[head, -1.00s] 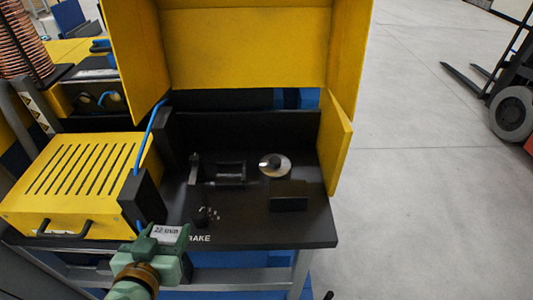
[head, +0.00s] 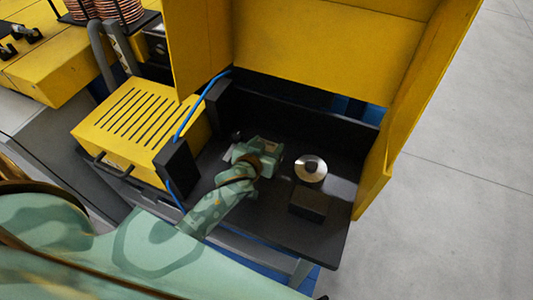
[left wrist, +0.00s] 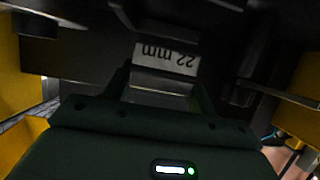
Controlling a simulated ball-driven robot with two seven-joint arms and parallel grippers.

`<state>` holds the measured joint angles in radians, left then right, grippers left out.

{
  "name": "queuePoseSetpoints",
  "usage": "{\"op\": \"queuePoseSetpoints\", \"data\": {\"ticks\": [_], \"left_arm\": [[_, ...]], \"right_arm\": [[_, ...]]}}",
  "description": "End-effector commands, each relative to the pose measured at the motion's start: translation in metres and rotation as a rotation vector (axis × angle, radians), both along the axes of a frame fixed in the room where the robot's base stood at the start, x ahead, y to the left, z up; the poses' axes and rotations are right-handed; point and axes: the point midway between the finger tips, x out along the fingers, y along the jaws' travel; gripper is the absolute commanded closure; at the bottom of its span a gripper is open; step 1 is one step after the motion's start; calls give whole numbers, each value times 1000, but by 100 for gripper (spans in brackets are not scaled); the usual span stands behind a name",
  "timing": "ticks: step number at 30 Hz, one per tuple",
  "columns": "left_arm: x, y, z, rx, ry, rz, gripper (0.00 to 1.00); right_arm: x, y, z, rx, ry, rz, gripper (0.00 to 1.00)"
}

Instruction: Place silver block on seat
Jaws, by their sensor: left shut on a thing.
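My left gripper (head: 262,150) is over the black work surface inside the yellow-walled machine. It is shut on the silver block, which carries a white "22 mm" label (left wrist: 166,57). In the left wrist view the label sits between the two fingers and reads upside down. In the head view the gripper hides most of the block. The seat cannot be made out; the gripper covers that part of the surface. I cannot tell whether the block touches anything below. My right gripper is not in view.
A round silver disc (head: 311,168) and a dark block (head: 308,204) lie right of the gripper on the black work surface (head: 295,238). Yellow walls (head: 310,45) enclose the back and sides. A slotted yellow box (head: 135,125) and blue hose (head: 200,103) are on the left.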

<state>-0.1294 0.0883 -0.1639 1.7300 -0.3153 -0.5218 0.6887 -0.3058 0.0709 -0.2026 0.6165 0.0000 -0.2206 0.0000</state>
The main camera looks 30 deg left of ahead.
Motion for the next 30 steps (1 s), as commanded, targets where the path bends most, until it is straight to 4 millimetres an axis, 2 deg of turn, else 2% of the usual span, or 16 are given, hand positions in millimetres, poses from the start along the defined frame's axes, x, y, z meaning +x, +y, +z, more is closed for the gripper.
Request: {"op": "queuePoseSetpoints", "data": {"ticks": [6,13,19,20,21,22,30], "left_arm": [[0,0,-30,-2,-2,0,88],[1,0,-29,-2,-4,0,88],[0,0,-35,0,-2,-1,88],[-1,0,-36,1,2,0,36],[-1,0,-36,1,2,0,24],[-1,-1,-36,0,3,-1,22],[-2,-3,-38,-2,7,-4,22]], "right_arm": [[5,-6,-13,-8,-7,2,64],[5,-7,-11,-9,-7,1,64],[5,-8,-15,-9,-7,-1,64],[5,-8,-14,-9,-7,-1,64],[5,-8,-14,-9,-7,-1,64],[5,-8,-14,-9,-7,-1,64],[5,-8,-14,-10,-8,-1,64]]}}
